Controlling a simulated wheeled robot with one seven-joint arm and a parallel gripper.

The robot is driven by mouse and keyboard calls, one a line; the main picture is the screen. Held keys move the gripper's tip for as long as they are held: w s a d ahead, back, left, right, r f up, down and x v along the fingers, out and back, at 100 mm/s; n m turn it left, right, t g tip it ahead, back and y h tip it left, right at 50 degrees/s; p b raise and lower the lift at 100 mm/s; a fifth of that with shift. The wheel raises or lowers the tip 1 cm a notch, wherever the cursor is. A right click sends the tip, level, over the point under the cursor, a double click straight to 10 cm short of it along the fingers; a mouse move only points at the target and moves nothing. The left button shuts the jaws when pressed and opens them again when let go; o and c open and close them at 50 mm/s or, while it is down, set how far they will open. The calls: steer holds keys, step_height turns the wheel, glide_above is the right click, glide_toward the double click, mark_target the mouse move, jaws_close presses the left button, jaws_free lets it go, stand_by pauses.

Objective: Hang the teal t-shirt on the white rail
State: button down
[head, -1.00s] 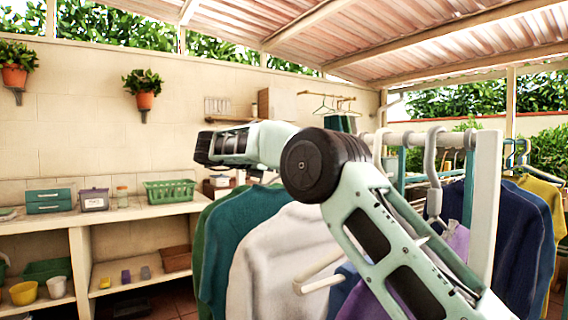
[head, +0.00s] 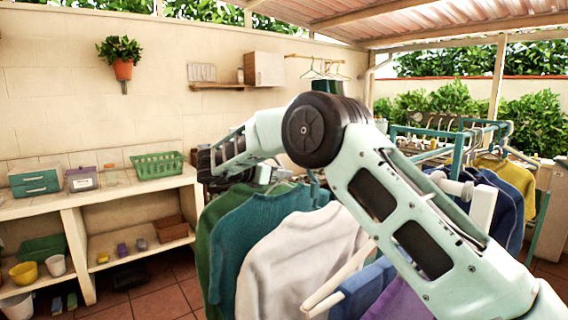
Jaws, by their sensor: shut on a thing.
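A teal garment (head: 238,248) hangs at the left of a row of clothes, between a dark green one (head: 204,235) and a white one (head: 300,255). Another teal cloth edge (head: 312,195) shows behind the white one. The white rail (head: 455,187) shows as a short bar end joined to a white post (head: 481,215). The rest of it is hidden by my arm. My arm crosses the view from lower right, and its far part ends in a dark joint at the left above the garments. My gripper's fingers are hidden, so what they hold cannot be seen.
A teal drying frame (head: 457,155) stands at the right with blue and yellow clothes. A white hanger (head: 340,280) and blue and purple garments are near the front. A bench (head: 130,190) with a green basket (head: 157,165) lines the left wall.

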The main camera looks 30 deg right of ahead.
mark_target(293, 185)
steer(key=shift+d, duration=0.2)
steer(key=shift+r+p+x, duration=0.25)
steer(key=shift+p+x, duration=0.55)
steer(key=shift+x, duration=0.2)
steer(key=shift+r+p+x, duration=0.2)
steer(key=shift+p+x, duration=0.55)
steer(key=shift+x, duration=0.25)
steer(key=shift+d+f+b, duration=0.1)
steer(key=shift+f+b, duration=0.15)
steer(key=shift+b, duration=0.1)
steer(key=shift+f+b, duration=1.05)
steer(key=shift+b, duration=0.25)
